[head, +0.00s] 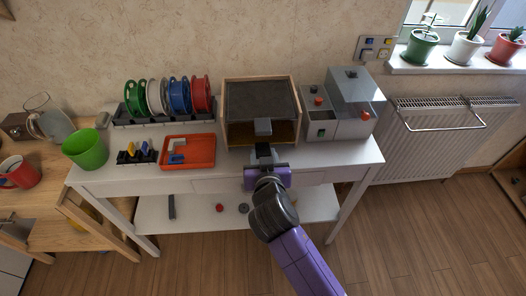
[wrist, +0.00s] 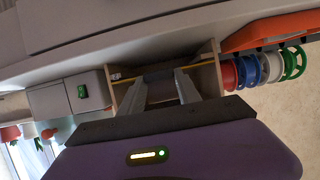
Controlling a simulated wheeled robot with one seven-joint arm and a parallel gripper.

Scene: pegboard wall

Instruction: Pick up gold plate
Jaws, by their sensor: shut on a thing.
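The gold plate (head: 286,132) lies flat low inside an open-fronted wooden box (head: 226,113) and is largely shaded. In the wrist view it shows edge-on as a thin gold strip (wrist: 196,66) between the box walls. My gripper (head: 263,148) is at the front opening of the box. In the wrist view my gripper (wrist: 161,80) has its fingers reaching to a grey block (wrist: 157,72) at the middle of the plate's front edge, and it is shut there. The fingertips hide the exact contact, and whether the block is part of the plate is unclear.
The box stands on a white table (head: 110,178). A grey machine with red buttons (head: 350,128) is close on its right. An orange tray (head: 187,152) and coloured spools (head: 180,95) are on its left. A green cup (head: 85,149) stands farther left.

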